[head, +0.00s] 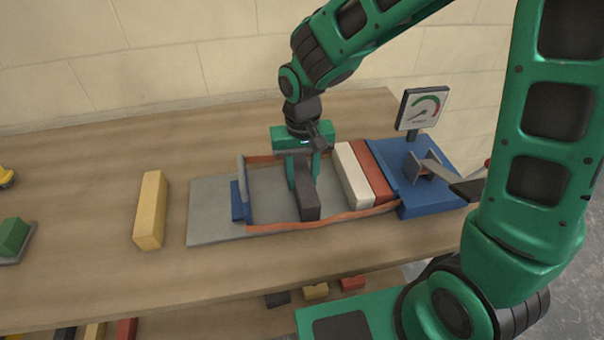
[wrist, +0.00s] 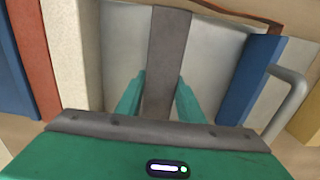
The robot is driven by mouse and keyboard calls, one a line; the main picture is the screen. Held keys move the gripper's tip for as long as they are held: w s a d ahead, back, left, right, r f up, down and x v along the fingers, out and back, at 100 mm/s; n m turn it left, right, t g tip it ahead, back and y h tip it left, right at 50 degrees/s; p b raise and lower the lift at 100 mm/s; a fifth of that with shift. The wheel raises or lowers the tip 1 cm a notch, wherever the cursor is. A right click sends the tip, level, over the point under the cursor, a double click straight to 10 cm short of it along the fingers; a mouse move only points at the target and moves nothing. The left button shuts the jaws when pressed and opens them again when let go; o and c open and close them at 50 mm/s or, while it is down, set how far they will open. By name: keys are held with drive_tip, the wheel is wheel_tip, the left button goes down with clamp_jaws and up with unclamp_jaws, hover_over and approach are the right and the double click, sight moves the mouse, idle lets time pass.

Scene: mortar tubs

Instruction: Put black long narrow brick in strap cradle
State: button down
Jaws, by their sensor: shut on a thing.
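The black long narrow brick (head: 309,202) is between the fingers of my gripper (head: 302,174), which is shut on it. In the wrist view the brick (wrist: 165,60) runs lengthwise between the two green fingertips (wrist: 160,98). The strap cradle (head: 215,226) is a grey tray with an orange strap (head: 335,217) looped around its middle. The brick is inside the strap loop, at or just above the grey floor; I cannot tell whether it touches. A white brick (head: 347,182) and a red brick (head: 374,172) stand side by side to its right, with a gap before the white one.
A blue block with a lever (head: 427,190) and a gauge (head: 424,109) close the cradle's right end. A blue stop with a grey handle (head: 238,200) stands at its left. A yellow brick (head: 150,211) lies on the table left of the cradle. A green brick (head: 13,236) is at far left.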

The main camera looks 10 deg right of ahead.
drive_tip(key=c, duration=1.1)
unclamp_jaws()
wheel_tip(320, 180, up, 10)
drive_tip(key=shift+w+r, duration=0.1)
drive_tip(key=shift+r, duration=0.25)
